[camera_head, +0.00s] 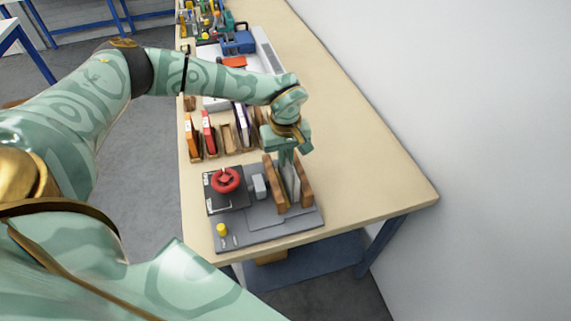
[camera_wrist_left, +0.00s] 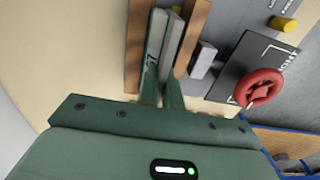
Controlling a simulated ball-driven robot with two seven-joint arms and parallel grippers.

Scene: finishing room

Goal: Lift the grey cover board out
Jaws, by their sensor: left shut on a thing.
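The grey cover board (camera_head: 293,183) stands upright between two brown wooden holders (camera_head: 305,191) on the grey base plate (camera_head: 285,229). In the left wrist view the grey board (camera_wrist_left: 168,50) shows as a thin edge between my fingers, with a wooden holder on each side. My left gripper (camera_head: 288,153) is above the holders and shut on the board's upper edge. Its green fingers also show in the left wrist view (camera_wrist_left: 164,75). The board's lower part is hidden by the holders. My right gripper is in neither view.
A black panel (camera_head: 211,193) with a red ring (camera_head: 225,180), a grey block (camera_head: 259,187) and a yellow knob (camera_head: 222,229) are left of the holders. Several upright boards in racks (camera_head: 209,133) stand farther back. The tabletop (camera_head: 360,185) on the right is clear up to the wall.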

